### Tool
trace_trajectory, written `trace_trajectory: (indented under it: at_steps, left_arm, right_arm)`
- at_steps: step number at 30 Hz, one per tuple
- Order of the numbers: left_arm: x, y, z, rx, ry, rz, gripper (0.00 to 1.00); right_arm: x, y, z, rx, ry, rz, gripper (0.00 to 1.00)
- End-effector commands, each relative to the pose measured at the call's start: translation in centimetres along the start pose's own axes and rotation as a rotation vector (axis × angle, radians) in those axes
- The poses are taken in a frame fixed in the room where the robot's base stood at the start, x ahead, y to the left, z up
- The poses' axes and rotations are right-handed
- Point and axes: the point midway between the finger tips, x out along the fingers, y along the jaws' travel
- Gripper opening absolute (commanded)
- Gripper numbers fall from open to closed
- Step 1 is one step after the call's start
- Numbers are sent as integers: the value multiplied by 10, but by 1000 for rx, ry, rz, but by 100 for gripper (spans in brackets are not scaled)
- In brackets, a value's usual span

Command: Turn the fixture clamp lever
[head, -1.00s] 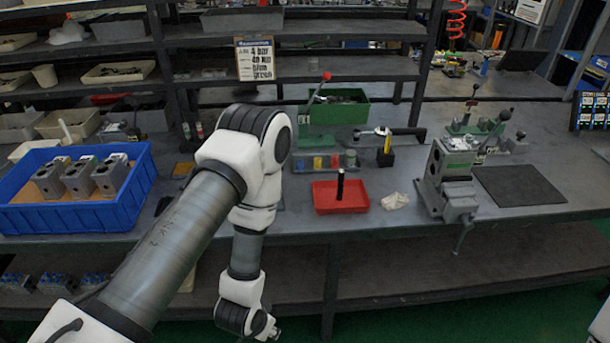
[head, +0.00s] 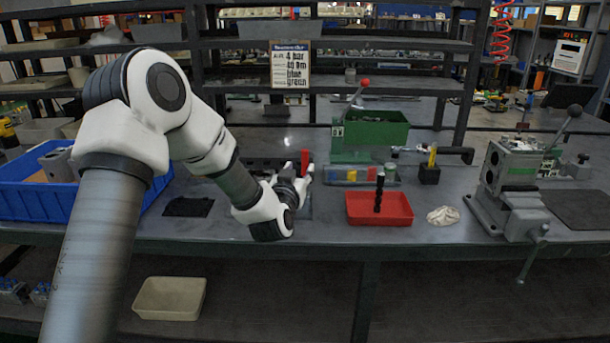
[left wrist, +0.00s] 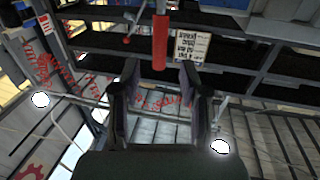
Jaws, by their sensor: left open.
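A lever with a red handle (head: 305,162) stands upright at the back of the bench, beside a dark low fixture (head: 262,163) that my left arm partly hides. My left gripper (head: 304,183) is at the bench, close to the red handle. In the left wrist view the red handle (left wrist: 160,42) hangs into the picture just beyond and between the two fingertips (left wrist: 158,80). The fingers are apart with nothing between them; I cannot tell whether they touch the handle. My right gripper is not in view.
A blue bin (head: 35,203) is at left. A red tray (head: 365,222) with a black rod, a green box (head: 377,132) with a red-knobbed lever, and a grey vise-like block (head: 515,185) with a black-knobbed lever stand to the right. A white cloth (head: 443,215) lies between tray and block.

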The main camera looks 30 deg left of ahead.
Motion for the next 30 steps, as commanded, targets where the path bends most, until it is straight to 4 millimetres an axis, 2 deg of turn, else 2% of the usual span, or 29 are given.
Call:
trace_trajectory:
  at_steps: [9,13,19,21,23,30]
  left_arm:
    - [57,1,0,2,-2,2,44]
    - [66,1,0,1,-3,2,44]
    - [66,1,0,1,-4,3,44]
    - [66,1,0,1,-4,3,19]
    - [66,1,0,1,-4,3,0]
    - [66,1,0,3,-5,3,0]
  right_arm:
    - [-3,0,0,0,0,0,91]
    - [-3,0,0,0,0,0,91]
    - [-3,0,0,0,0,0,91]
    - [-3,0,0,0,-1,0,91]
    - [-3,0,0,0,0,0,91]
    - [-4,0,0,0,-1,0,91]
